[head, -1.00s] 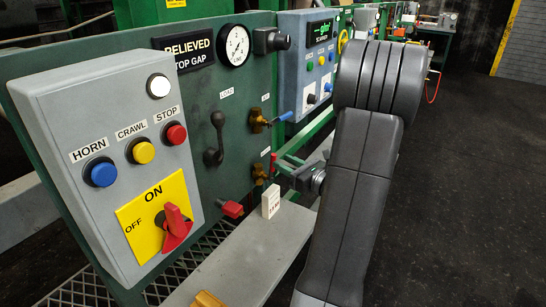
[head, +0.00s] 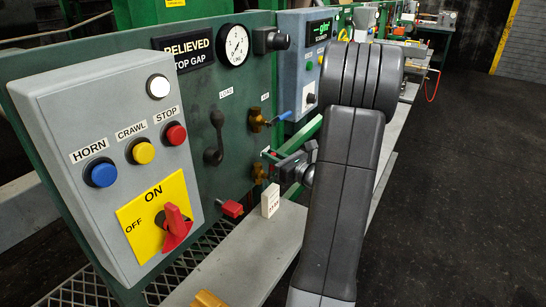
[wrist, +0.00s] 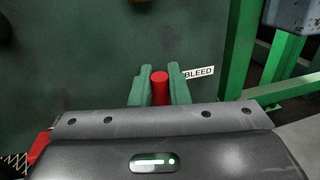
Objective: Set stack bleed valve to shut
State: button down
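The bleed valve is a brass fitting (head: 258,173) low on the green panel, with a red lever (wrist: 160,87). In the wrist view the lever stands between the two green fingers of my gripper (wrist: 160,90), with the BLEED label (wrist: 199,72) just to the right. One finger is on each side of the lever, very close; I cannot tell whether they press on it. In the head view my gripper (head: 275,156) is at the valve, and its fingers hide most of the lever.
Above is another brass valve with a blue handle (head: 283,117). A black load lever (head: 214,138) and a red handle (head: 231,209) are to the left. A white tag (head: 270,201) stands on the grey ledge (head: 245,262) below. A grey control box (head: 110,165) is at near left.

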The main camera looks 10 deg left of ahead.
jog(key=shift+w+r, duration=0.1)
jog(key=w+d+f+m+g+p, duration=0.3)
jog(key=w+f+m+p, duration=0.5)
jog(key=m+p, duration=0.7)
jog(key=shift+f+m+g+h, duration=0.3)
jog(key=shift+f+m+g, duration=0.1)
jog(key=shift+f+m, duration=0.1)
dwell(0.3)
jog(key=shift+s, duration=0.1)
dwell(0.3)
jog(key=c, duration=1.4)
grip_release()
jog(key=shift+c, duration=0.2)
